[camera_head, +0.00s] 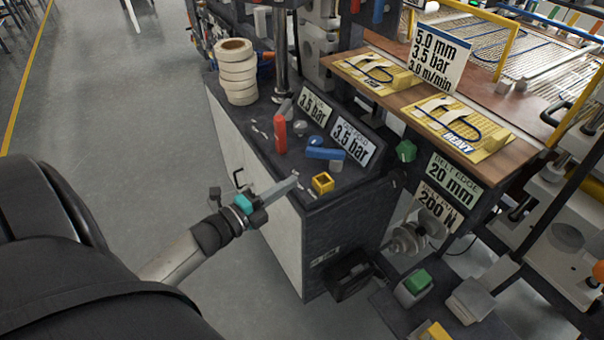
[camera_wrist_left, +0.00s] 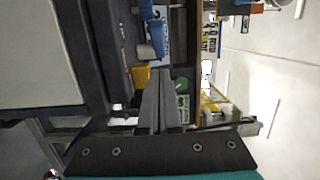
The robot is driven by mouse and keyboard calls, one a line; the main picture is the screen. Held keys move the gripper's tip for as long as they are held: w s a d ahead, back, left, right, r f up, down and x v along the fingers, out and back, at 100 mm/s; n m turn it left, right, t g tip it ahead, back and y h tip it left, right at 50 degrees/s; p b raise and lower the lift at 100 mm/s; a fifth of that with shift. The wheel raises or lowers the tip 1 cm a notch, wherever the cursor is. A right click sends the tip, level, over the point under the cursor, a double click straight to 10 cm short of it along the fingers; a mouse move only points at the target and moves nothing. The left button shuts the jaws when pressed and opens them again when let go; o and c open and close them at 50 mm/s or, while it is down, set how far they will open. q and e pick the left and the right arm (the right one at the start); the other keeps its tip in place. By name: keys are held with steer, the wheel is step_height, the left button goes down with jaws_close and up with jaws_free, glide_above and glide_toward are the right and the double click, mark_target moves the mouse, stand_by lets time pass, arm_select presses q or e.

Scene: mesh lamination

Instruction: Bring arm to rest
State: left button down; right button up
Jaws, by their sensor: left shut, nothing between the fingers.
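My left gripper (camera_head: 290,183) comes in from the left in the head view. It is shut and empty, held at the near edge of the dark control console (camera_head: 340,190). In the left wrist view its two grey fingers (camera_wrist_left: 160,90) lie together, with the console beyond them. My right gripper is in neither view.
On the console are a red lever (camera_head: 280,135), a blue lever (camera_head: 325,153), a yellow block (camera_head: 322,183) and a stack of tape rolls (camera_head: 237,72). A wooden shelf (camera_head: 390,98) with yellow sample boards stands at right. Grey floor (camera_head: 120,110) is clear at left.

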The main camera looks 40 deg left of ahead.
arm_select(q)
steer(key=s+d+f+n+g+y, duration=0.15)
steer(key=s+f+n, duration=0.3)
steer(key=f, duration=0.45)
steer(key=s+f+n+g+y+b, duration=0.1)
steer(key=s+f+n+g, duration=0.2)
steer(key=s+f, duration=0.35)
steer(key=s+f+n+g+y, duration=0.2)
steer(key=s+f+n+g, duration=0.15)
steer(key=f, duration=0.65)
steer(key=s+d+f+n+g, duration=0.2)
steer(key=s+d+f+g, duration=0.1)
steer(key=s, duration=0.4)
steer(key=s+d+f+n+g, duration=0.2)
steer(key=s+d+f, duration=0.3)
steer(key=s+f, duration=0.1)
steer(key=s+d+f+n+g+b, duration=0.1)
steer(key=s+d+f+n+g, duration=0.2)
steer(key=s, duration=0.5)
step_height(320, 180, down, 3)
steer(key=shift+s+d+r+g+h, duration=0.15)
steer(key=shift+s+d+g+h, duration=0.1)
steer(key=shift+d+g+h, duration=0.15)
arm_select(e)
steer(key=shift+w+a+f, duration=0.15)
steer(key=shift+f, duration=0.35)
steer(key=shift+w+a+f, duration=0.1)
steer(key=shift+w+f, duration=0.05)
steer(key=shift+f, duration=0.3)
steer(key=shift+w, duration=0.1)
